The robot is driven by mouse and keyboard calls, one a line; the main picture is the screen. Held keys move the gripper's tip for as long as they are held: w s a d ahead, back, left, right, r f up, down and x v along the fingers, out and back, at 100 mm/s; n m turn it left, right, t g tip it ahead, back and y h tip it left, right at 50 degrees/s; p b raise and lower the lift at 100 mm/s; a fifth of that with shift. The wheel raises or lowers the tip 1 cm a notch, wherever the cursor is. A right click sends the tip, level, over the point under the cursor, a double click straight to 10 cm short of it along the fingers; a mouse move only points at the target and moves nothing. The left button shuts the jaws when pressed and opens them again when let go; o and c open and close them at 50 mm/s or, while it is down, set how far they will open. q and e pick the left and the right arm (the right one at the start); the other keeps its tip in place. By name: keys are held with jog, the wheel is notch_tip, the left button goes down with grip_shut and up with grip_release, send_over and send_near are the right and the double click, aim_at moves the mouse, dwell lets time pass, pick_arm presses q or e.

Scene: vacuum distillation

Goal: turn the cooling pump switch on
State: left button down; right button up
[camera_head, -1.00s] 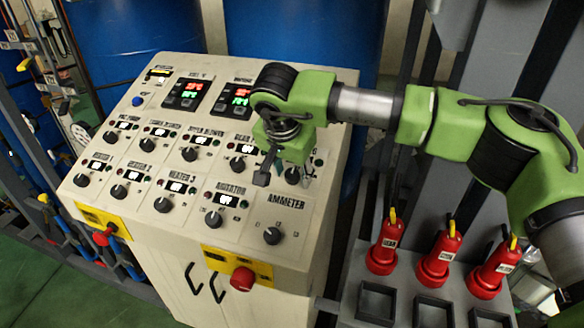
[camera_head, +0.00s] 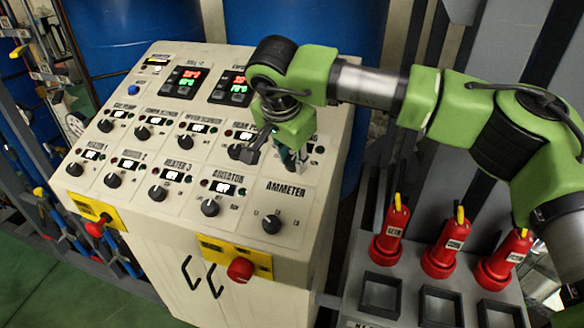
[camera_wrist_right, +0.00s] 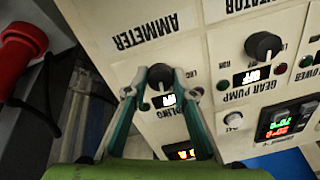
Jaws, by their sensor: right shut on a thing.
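The cooling pump switch (camera_wrist_right: 160,78) is a dark round knob on the cream control panel, in the upper middle of the right wrist view. The label beside it is partly covered and shows "OLING". A small lit display (camera_wrist_right: 162,101) by the knob appears to read OFF. My right gripper (camera_wrist_right: 160,82) is shut on the knob, with one finger on each side of it. In the head view my right gripper (camera_head: 272,158) is at the panel's right edge, above the ammeter knob, and hides the switch. My left gripper is not in view.
The control panel (camera_head: 245,205) carries several similar knobs close by, including the ammeter knob (camera_head: 271,224) and the agitator knob (camera_head: 210,208). A red emergency button (camera_head: 240,270) is on its front. Red bottles (camera_head: 390,232) stand on a rack at the right.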

jog(key=m+b, duration=0.2)
jog(key=b, duration=0.1)
jog(key=m+b, duration=0.3)
jog(key=shift+f+m, duration=0.2)
jog(key=shift+m, duration=0.1)
jog(key=m+b, duration=0.2)
jog(key=shift+r+m, duration=0.15)
jog(key=shift+m, duration=0.25)
jog(key=shift+r+m+b, duration=0.1)
jog(key=shift+m+b, duration=0.45)
jog(key=shift+m, duration=0.15)
jog(key=o, duration=1)
jog(key=shift+o, duration=0.5)
jog(key=v, duration=1.2)
jog(key=shift+s+a, duration=0.15)
jog(key=shift+a, duration=0.1)
